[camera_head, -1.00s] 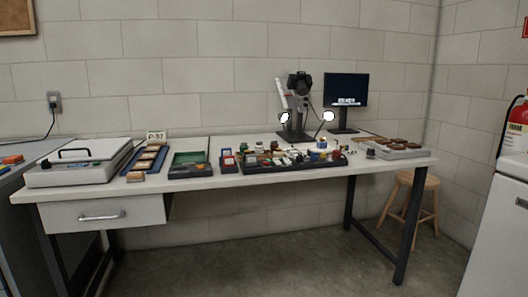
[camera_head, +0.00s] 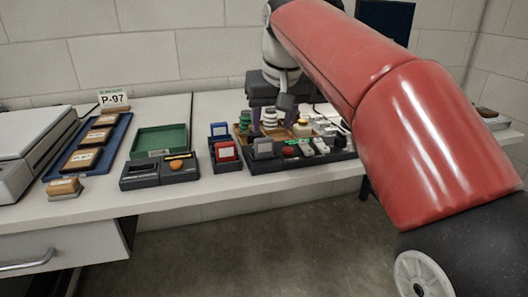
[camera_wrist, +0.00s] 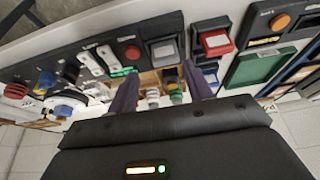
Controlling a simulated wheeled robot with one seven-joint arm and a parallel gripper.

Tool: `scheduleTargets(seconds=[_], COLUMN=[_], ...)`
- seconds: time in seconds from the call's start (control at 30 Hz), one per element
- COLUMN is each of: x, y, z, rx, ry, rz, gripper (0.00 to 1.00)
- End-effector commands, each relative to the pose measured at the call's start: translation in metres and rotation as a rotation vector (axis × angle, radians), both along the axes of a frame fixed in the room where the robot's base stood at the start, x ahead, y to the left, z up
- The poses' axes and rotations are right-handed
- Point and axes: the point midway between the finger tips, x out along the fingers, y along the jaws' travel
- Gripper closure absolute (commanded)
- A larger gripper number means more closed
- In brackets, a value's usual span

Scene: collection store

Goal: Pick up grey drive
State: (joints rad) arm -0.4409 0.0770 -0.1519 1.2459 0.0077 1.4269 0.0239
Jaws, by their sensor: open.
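What looks like the grey drive (camera_head: 263,148) is an upright grey block at the left end of the long black tray, in the head view. In the wrist view the grey block (camera_wrist: 163,50) lies just beyond and between my fingertips. My gripper (camera_head: 276,128) has dark purple fingers pointing down over the tray, behind the grey block in the head view. In the wrist view my gripper (camera_wrist: 160,78) is open, with nothing held between its fingers.
A black holder (camera_head: 226,167) with a red block (camera_head: 225,151) and a blue block (camera_head: 219,130) stands close left of the grey block. The black tray (camera_head: 310,162) holds several buttons and switches. A green tray (camera_head: 160,138) and blue tray (camera_head: 62,160) stand farther left.

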Motion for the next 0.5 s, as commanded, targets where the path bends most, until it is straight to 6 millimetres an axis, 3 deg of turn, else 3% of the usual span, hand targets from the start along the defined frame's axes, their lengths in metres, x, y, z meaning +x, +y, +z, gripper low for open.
scheduleTargets(seconds=[0.17, 0.5], x=[0.01, 0.026], y=[0.012, 0.016], z=[-0.006, -0.047], rx=[-0.006, -0.006], ry=[0.002, 0.002], rz=[0.012, 0.012], gripper=[0.49, 0.49])
